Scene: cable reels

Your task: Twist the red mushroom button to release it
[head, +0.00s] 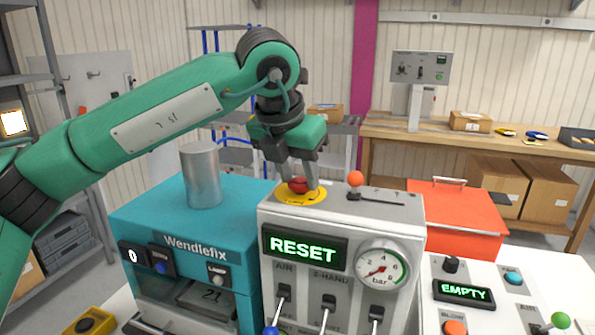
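The red mushroom button (298,187) sits on a yellow round plate (300,197) on top of the grey control box (360,205). My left gripper (299,184) points down from above with one finger on each side of the button. Its fingers appear to touch the button's sides, and they partly hide it. The box's display (303,248) reads RESET in green. My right gripper is not in view.
A red-knobbed lever (355,179) stands just right of the button. A teal Wendlefix machine (150,215) with a grey cylinder (201,175) is on the left. A red case (455,215) and a panel reading EMPTY (464,291) are on the right.

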